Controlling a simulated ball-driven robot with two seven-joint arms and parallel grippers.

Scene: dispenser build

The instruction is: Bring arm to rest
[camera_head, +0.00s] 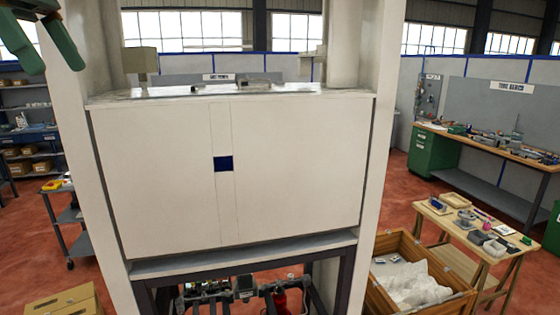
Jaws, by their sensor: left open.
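My left gripper (48,48) shows at the top left corner of the head view. Its two green fingers point down and stand apart, with nothing between them. It is in front of the left white post of the dispenser frame; I cannot tell how far from it. The rest of my left arm is cut off by the picture edge. My right gripper and arm are not in view. The dispenser (300,170) fills the middle, with a wide white front panel and a small dark blue square (223,164) on it.
A wooden crate (462,299) with white wrapping stands at the lower right. Beside it is a small wooden table (440,222) with parts. A tool bench (500,152) stands behind. A grey cart (72,216) and cardboard boxes (62,300) are at left. Red floor shows between.

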